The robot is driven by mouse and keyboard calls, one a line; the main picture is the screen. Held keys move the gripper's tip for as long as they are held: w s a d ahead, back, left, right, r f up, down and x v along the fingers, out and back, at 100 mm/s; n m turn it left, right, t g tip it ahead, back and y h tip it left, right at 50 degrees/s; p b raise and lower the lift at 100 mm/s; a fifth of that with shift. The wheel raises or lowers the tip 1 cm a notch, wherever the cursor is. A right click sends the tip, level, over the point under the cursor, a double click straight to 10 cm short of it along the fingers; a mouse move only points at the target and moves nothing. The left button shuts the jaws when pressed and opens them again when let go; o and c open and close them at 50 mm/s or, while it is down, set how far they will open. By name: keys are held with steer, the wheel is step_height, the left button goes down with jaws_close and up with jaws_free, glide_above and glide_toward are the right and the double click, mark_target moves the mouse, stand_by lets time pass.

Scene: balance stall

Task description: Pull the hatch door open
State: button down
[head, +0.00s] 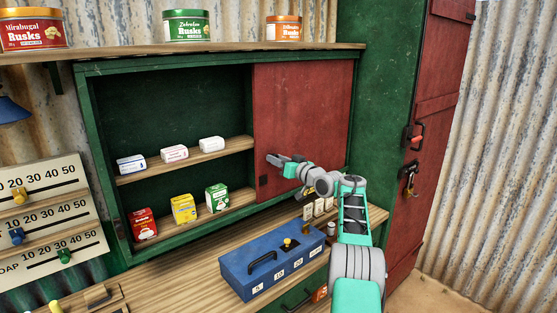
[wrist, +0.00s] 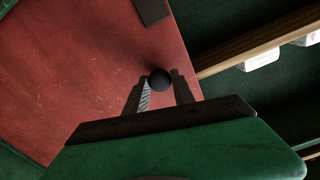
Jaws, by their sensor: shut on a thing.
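The hatch door (head: 305,105) is a red panel across the right part of a green cabinet. It also fills the left of the wrist view (wrist: 90,80). My gripper (head: 272,159) is at the left side of the door, at about mid height. The knob is hidden behind the fingers in the head view.
The cabinet's left part is open, with small boxes (head: 175,153) on a shelf and more boxes (head: 183,208) below. A blue case (head: 270,262) stands on the counter under my arm. Tins (head: 188,25) stand on the top shelf. A tall red door (head: 430,130) is at right.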

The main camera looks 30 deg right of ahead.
steer(key=shift+r, duration=0.1)
steer(key=c, duration=1.1)
jaws_free()
steer(key=shift+o, duration=0.2)
steer(key=shift+s, duration=0.1)
steer(key=b+v, duration=0.3)
steer(key=v, duration=0.4)
steer(key=shift+s, duration=0.35)
